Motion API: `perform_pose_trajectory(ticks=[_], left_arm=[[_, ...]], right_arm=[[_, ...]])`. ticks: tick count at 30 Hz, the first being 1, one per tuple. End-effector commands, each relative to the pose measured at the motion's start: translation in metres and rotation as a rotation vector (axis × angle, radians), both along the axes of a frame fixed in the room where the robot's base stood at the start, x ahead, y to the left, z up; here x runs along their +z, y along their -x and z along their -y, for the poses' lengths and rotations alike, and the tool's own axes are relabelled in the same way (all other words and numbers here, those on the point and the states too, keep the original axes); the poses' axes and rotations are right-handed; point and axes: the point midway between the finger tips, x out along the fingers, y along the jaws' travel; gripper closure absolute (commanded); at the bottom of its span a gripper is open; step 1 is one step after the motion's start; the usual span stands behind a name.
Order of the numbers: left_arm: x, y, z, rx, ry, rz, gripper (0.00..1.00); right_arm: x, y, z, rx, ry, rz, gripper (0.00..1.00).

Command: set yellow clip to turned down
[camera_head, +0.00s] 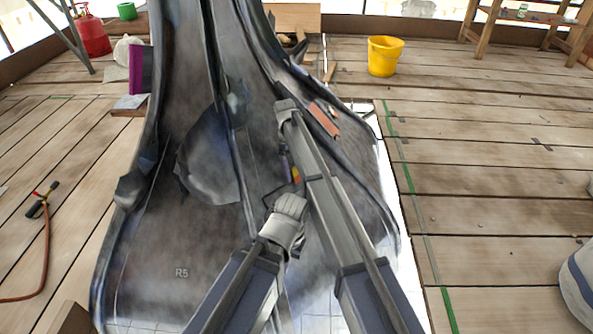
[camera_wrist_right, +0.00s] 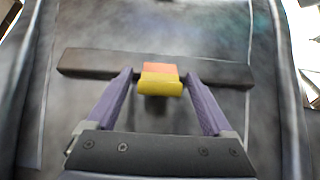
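The yellow clip (camera_wrist_right: 160,88) sits at the middle of a dark horizontal bar (camera_wrist_right: 90,64) in the right wrist view, with an orange part (camera_wrist_right: 160,68) just above it. In the head view only a small yellow patch of the clip (camera_head: 296,175) shows beside my arm. My right gripper (camera_wrist_right: 159,75) has its two purple fingers spread, one on each side of the clip, with a small gap at each side. In the head view a purple finger (camera_head: 285,166) shows beside the clip. I cannot make out my left gripper.
The large dark spire (camera_head: 190,235) fills the middle, with folds and raised flaps. An orange-red plate (camera_head: 325,120) lies on its right side. A yellow bucket (camera_head: 384,57) stands on the planks behind. A torch with a hose (camera_head: 43,200) lies left. The right planks are mostly clear.

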Motion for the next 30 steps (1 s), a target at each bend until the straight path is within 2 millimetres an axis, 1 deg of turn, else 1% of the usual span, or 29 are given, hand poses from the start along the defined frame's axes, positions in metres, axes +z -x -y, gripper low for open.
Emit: perform_pose_trajectory(ticks=[8, 14, 20, 27, 30], left_arm=[[0.001, 0.000, 0.000, 0.000, 0.000, 0.000, 1.00], [0.011, 0.000, 0.000, 0.000, 0.000, -0.001, 1.00], [0.034, 0.000, 0.000, 0.000, -0.001, -0.002, 1.00], [0.065, 0.001, 0.000, -0.001, -0.001, -0.004, 1.00], [0.074, 0.001, 0.000, -0.003, -0.001, -0.004, 1.00]], right_arm=[[0.001, 0.000, 0.000, 0.000, 0.000, 0.000, 0.14], [0.011, -0.002, -0.002, 0.000, 0.000, 0.000, 0.14], [0.034, -0.006, -0.005, 0.000, 0.000, 0.000, 0.14], [0.065, -0.011, -0.011, 0.000, 0.000, 0.000, 0.14], [0.073, -0.013, -0.013, 0.000, 0.000, 0.000, 0.14]])
